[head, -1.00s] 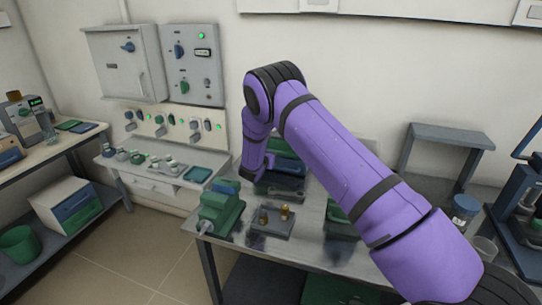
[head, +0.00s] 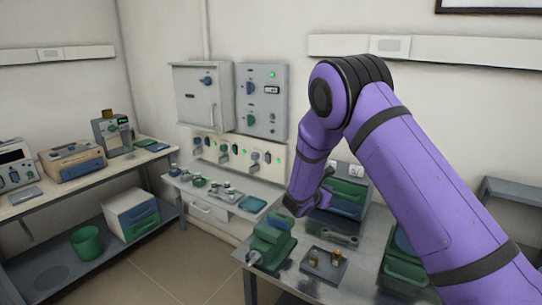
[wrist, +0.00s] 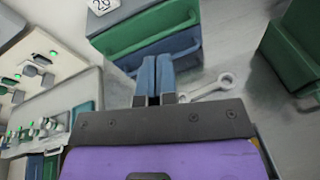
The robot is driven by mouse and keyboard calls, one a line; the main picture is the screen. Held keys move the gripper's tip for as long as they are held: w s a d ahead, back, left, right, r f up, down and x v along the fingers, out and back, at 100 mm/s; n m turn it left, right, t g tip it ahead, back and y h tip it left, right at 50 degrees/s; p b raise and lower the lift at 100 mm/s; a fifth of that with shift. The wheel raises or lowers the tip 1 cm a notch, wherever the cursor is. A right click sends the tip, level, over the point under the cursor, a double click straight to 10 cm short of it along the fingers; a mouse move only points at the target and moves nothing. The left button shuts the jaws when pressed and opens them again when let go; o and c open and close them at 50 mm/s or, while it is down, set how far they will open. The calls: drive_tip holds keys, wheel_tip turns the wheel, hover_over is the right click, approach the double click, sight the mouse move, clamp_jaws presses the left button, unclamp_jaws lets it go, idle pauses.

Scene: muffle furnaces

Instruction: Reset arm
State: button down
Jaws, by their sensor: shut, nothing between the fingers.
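My purple arm (head: 405,170) reaches in from the lower right of the head view and bends down at a black-ringed joint. My gripper (head: 291,207) hangs low in front of the wall, near the workbench (head: 375,265). In the wrist view its two blue fingers (wrist: 156,73) lie together, shut and empty. The head view largely hides the fingertips.
A green vise-like device (head: 270,245) and a small tray with brass pieces (head: 323,263) are on the bench. Grey control boxes (head: 262,100) hang on the wall. A side table (head: 75,187) stands left, with a green bin (head: 87,242) below. Floor is open between.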

drive_tip(key=s+d+r+m+g+y, duration=0.1)
drive_tip(key=s+d+r+m+g, duration=0.3)
drive_tip(key=s+d+r+m, duration=0.45)
drive_tip(key=s+d+r+m+g+y, duration=0.1)
drive_tip(key=s+d+r+m+g, duration=0.4)
drive_tip(key=s+r, duration=0.75)
drive_tip(key=s+a+r+m+t+y, duration=0.1)
drive_tip(key=s+a+r+m+y, duration=0.1)
drive_tip(key=s, duration=0.7)
drive_tip(key=s+a+r+m+t+y, duration=0.1)
drive_tip(key=s+a+r+m+y, duration=0.2)
drive_tip(key=s, duration=0.6)
drive_tip(key=s+a+r+m+t+y, duration=0.1)
drive_tip(key=s+a+r+m+y, duration=0.1)
drive_tip(key=s+m, duration=0.4)
drive_tip(key=shift+s+a+r+m+t+y, duration=0.3)
drive_tip(key=shift+s+y, duration=0.6)
drive_tip(key=shift+s, duration=1)
drive_tip(key=shift+d, duration=0.1)
